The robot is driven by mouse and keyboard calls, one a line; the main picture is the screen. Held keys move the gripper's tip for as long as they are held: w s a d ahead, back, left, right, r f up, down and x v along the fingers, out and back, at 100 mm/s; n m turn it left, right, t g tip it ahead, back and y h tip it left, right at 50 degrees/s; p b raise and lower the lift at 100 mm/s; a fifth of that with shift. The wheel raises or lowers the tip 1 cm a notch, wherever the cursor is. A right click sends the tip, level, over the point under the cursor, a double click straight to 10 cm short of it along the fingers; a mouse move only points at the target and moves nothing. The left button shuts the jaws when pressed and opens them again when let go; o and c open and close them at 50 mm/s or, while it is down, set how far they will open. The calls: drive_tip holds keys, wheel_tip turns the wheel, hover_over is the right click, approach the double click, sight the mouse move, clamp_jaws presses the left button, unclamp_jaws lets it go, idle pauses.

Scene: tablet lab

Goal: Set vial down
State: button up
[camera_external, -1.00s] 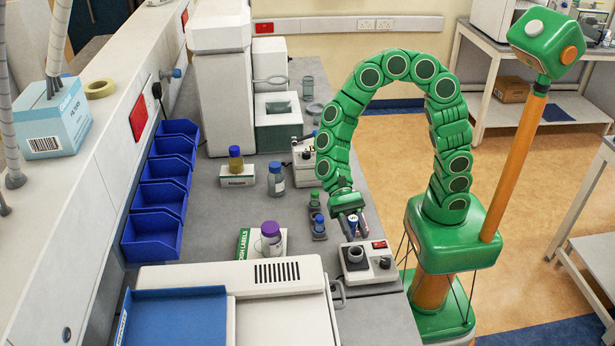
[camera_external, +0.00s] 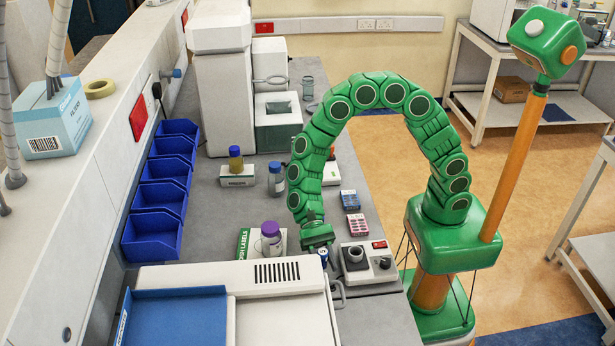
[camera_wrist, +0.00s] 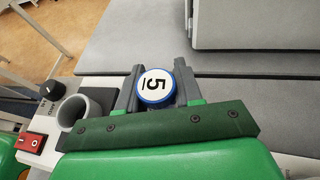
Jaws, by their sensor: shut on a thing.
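My gripper (camera_external: 320,246) is shut on a vial (camera_external: 323,256) just left of the small mixer in the outside view.
A blue rack (camera_external: 350,199) and a pink rack (camera_external: 354,225) stand behind the mixer. A purple-capped bottle (camera_external: 271,240) stands to the left by a green label box (camera_external: 244,243). A large white machine (camera_external: 275,272) is close in front. My arm hides part of the bench.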

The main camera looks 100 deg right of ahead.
drive_tip(key=shift+w+a+f, duration=0.15)
drive_tip(key=shift+w+f, duration=0.1)
drive_tip(key=shift+f, duration=0.2)
drive_tip(key=shift+w+a+f, duration=0.1)
drive_tip(key=shift+w+f, duration=0.15)
drive_tip(key=shift+f, duration=1.5)
drive_tip(key=shift+f, duration=0.15)
drive_tip(key=o, duration=1)
drive_tip(key=shift+r, duration=0.2)
drive_tip(key=v, duration=1.2)
drive_tip(key=shift+r, duration=0.1)
